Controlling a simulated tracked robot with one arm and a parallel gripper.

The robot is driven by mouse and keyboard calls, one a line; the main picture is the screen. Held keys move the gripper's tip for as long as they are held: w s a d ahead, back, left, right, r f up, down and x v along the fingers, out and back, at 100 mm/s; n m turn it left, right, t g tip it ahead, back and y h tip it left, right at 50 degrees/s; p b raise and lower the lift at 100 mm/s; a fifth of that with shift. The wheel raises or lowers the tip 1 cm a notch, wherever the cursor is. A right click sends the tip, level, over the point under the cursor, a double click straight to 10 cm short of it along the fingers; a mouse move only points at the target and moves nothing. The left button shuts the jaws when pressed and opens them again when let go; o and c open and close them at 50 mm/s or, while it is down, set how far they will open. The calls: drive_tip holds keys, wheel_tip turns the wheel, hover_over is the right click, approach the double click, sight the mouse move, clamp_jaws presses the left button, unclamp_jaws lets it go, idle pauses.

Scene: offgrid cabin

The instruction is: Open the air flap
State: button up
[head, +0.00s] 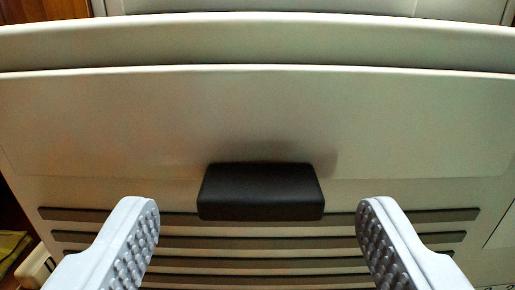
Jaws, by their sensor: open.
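The air flap (110,120) is a wide pale cream panel across the head view. A black block-shaped handle (261,190) sticks out at its lower middle. Dark horizontal slots (410,240) run across the pale face below and behind the handle. My gripper (259,222) is open, one ridged grey finger on each side of the handle, with a wide gap to it on both sides. The fingers appear nearer to the camera than the handle, and nothing is between them. I cannot tell how far the flap stands open.
A pale rounded ledge (260,45) runs across above the panel. Dark brown wood (15,225) shows at the left edge, with a yellowish-green item (12,245) low there. A small pale part (36,268) sits at the lower left.

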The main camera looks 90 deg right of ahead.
sight(261, 141)
drive_tip(key=shift+w+d, duration=0.1)
drive_tip(key=shift+d, duration=1.15)
drive_tip(key=c, duration=1)
drive_tip(key=shift+d+r, duration=0.1)
drive_tip(key=shift+r, duration=0.05)
